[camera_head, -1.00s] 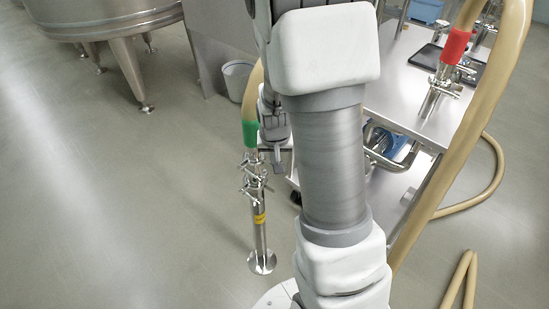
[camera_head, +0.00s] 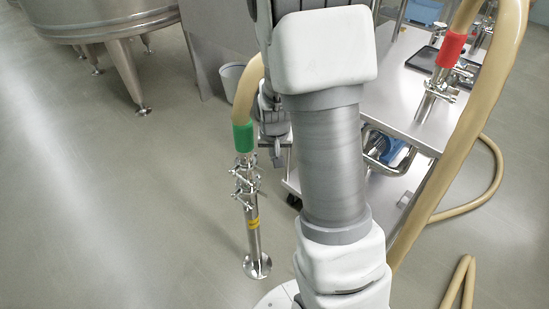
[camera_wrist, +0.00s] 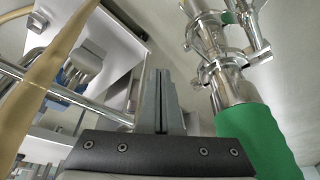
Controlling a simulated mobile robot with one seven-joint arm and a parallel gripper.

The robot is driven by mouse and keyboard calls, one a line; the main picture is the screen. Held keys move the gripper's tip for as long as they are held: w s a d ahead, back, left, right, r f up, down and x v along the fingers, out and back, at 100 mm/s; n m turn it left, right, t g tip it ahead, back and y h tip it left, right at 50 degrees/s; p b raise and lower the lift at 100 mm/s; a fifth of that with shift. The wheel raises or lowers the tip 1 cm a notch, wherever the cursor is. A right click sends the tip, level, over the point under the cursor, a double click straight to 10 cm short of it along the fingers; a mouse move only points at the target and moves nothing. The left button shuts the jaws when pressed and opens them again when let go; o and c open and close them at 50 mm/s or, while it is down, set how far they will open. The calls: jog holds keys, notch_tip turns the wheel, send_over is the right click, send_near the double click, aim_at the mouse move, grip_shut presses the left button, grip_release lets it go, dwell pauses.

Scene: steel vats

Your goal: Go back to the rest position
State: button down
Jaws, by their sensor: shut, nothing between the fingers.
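My gripper (camera_wrist: 162,100) is shut and empty in the wrist view, its fingers together. In the head view my gripper (camera_head: 277,160) shows small, partly hidden behind my arm, just right of the green-banded hose end. The green band (camera_head: 243,137) sits on a beige hose above a steel pipe stand (camera_head: 254,235) with clamps (camera_head: 245,180). In the wrist view the green band (camera_wrist: 258,140) and steel clamps (camera_wrist: 215,70) are close on the right of my gripper, apart from the fingers.
A steel cart (camera_head: 400,100) stands at the right, with a red-banded hose end (camera_head: 451,50) and a dark tray on it. A beige hose (camera_head: 470,120) runs down the right side. A large steel vat (camera_head: 100,20) and a grey bin (camera_head: 231,78) stand behind. The left floor is clear.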

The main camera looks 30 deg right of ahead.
jog(key=w+a+p+v, duration=0.1)
jog(key=p+v, duration=0.2)
jog(key=v, duration=0.7)
jog(key=shift+a+p, duration=0.25)
jog(key=shift+p, duration=0.15)
